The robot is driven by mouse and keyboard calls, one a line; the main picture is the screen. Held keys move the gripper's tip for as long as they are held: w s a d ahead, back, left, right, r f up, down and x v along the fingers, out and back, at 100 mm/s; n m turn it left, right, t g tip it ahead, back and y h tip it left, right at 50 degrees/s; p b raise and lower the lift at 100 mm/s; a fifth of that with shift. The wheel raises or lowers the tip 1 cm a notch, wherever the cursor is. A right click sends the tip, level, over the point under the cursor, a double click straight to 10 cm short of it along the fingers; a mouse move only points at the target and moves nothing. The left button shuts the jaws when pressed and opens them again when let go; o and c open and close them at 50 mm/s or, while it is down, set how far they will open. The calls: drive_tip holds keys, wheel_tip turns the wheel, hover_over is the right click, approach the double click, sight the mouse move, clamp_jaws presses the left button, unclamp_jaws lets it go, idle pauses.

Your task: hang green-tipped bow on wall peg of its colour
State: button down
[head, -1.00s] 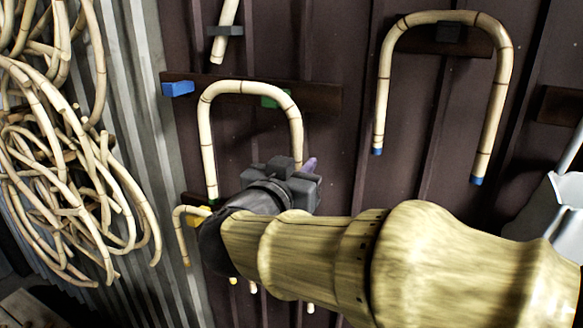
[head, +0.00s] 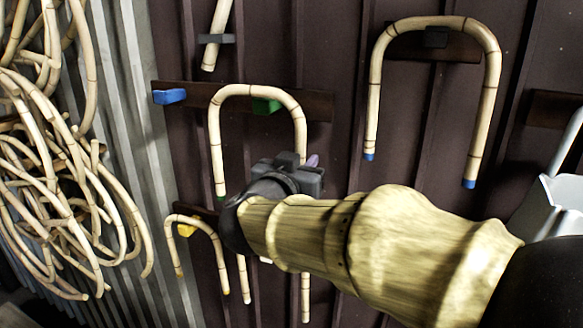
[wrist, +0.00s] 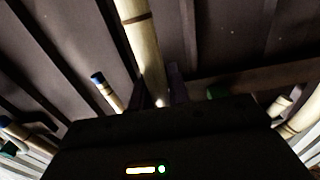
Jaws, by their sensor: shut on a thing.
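The green-tipped bow (head: 256,90) is an upright pale rattan arch in the head view, its left tip green. Its top crosses just above the green peg (head: 265,105) and covers the peg's upper edge. I cannot tell whether it rests on the peg or is in front of it. My gripper (head: 308,165) is shut on the bow's right leg, low down. That leg's tip is hidden by my gripper and arm. In the wrist view the bow's leg (wrist: 140,45) runs down between the fingers.
A blue peg (head: 169,97) sits left on the same dark board (head: 205,92). A blue-tipped bow (head: 375,85) hangs at upper right. A smaller bow (head: 203,224) hangs at a yellow peg (head: 186,230), lower left. Rattan coils (head: 60,150) fill the left side. A grey-white container (head: 555,205) stands at right.

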drive_tip(key=shift+f+x, duration=0.2)
drive_tip(key=shift+x, duration=0.6)
drive_tip(key=shift+f+x, duration=0.2)
drive_tip(key=shift+x, duration=0.6)
drive_tip(key=shift+f+x, duration=0.15)
drive_tip(key=shift+x, duration=0.65)
drive_tip(key=c, duration=1.3)
unclamp_jaws()
drive_tip(key=shift+o, duration=0.2)
drive_tip(key=shift+s, duration=0.1)
drive_tip(key=b+v, duration=0.5)
drive_tip(key=v, duration=1.2)
drive_tip(key=shift+s+a+b, duration=0.15)
drive_tip(key=shift+s+b, duration=0.1)
drive_tip(key=shift+b, duration=0.05)
